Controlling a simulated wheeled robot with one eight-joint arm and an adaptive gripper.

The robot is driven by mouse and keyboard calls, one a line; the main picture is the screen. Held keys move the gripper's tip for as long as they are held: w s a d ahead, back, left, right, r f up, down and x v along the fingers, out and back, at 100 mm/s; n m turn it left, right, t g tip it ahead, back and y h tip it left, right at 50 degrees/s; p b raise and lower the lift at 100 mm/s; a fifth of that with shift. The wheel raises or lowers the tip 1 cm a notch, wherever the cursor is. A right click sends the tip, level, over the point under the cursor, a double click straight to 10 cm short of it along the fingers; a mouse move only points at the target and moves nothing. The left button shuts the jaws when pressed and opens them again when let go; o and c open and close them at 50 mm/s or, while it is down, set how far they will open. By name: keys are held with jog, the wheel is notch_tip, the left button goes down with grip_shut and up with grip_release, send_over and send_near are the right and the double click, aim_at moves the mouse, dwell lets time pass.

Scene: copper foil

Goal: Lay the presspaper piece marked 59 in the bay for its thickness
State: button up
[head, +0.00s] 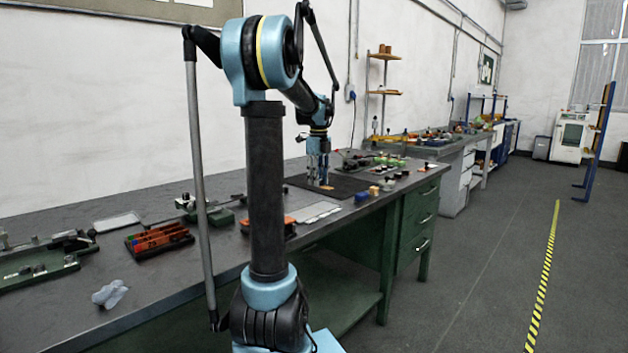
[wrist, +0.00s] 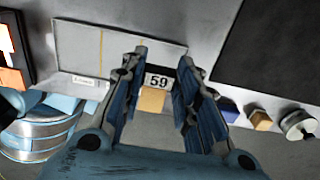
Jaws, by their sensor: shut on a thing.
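The presspaper piece is tan with a white tag reading 59 (wrist: 153,98), and it sits between the fingers of my gripper (wrist: 160,68) in the wrist view. My gripper is shut on it. In the head view my gripper (head: 319,180) points down over the dark mat, and a small orange-tan patch (head: 327,187) shows at its fingertips; no number can be read there. A pale grey flat panel (wrist: 115,45) with a thin yellow line across it lies beyond the fingers in the wrist view. It carries a small white label (wrist: 83,80), too small to read.
The dark mat (wrist: 275,50) lies right of the panel. A blue block (wrist: 228,108), a tan block (wrist: 260,118) and a round metal part (wrist: 298,122) stand at the right. An orange and black holder (wrist: 12,60) is at the left. An orange-red tray (head: 160,239) stands further along the bench.

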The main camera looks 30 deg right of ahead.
send_over(318, 204)
jog(key=shift+f, duration=2.25)
jog(key=shift+f, duration=1.35)
dwell(0.8)
jog(key=o, duration=0.8)
jog(key=shift+c, duration=0.2)
jog(key=shift+r, duration=0.3)
jog(key=shift+r, duration=1.2)
jog(key=o, duration=0.6)
jog(key=shift+c, duration=0.2)
jog(key=shift+w, duration=0.1)
